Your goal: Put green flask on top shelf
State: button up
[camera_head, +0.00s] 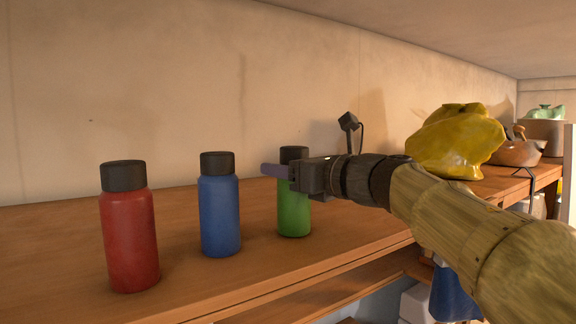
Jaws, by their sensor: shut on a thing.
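The green flask (294,216) has a black cap and stands upright, on the top wooden shelf (60,250) as far as this view shows. My gripper (278,171) reaches in from the right and is shut on the green flask near its neck. One purple finger shows in front of the flask. The other finger is hidden, and the gripper covers part of the flask's upper body.
A blue flask (220,217) and a red flask (129,240) stand to the left. A yellow lumpy pot (457,141) is behind my arm, with a brown teapot (519,150) farther right. A wall rises behind; a lower shelf lies below the front edge.

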jog(key=o, duration=1.2)
jog(key=shift+r, duration=0.1)
jog(key=shift+s+d+b, duration=0.2)
jog(key=shift+b, duration=0.1)
jog(key=b+v, duration=0.6)
jog(key=v, duration=0.5)
jog(key=shift+s, duration=0.15)
